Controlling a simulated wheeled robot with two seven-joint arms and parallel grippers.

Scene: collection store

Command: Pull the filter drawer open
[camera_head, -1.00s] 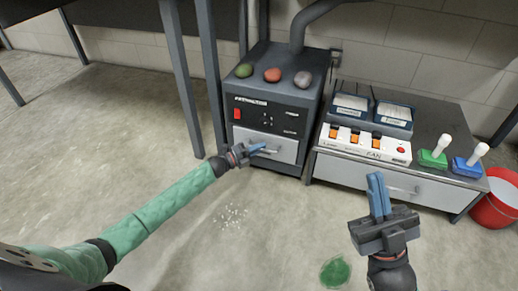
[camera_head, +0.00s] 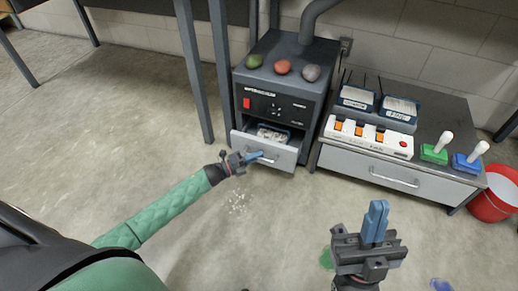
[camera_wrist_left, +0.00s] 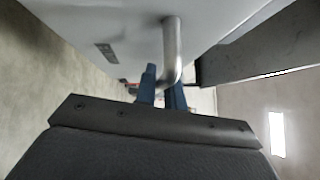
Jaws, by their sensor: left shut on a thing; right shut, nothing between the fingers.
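The filter drawer (camera_head: 283,156) sits low in the dark cabinet (camera_head: 285,75) and stands partly open. A light-coloured filter (camera_head: 272,133) shows inside it. My left gripper (camera_head: 255,157) is at the left part of the drawer's front, shut on the drawer handle. In the left wrist view the metal handle (camera_wrist_left: 172,45) runs down between the blue fingers (camera_wrist_left: 162,88). My right gripper (camera_head: 376,220) is shut and empty, in front of the low cabinet and apart from everything.
A low grey cabinet (camera_head: 400,172) with its own handle stands to the right, carrying a white switch strip (camera_head: 368,137), two blue-framed boxes, and green and blue handled blocks. A red bucket (camera_head: 492,200) stands at the far right.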

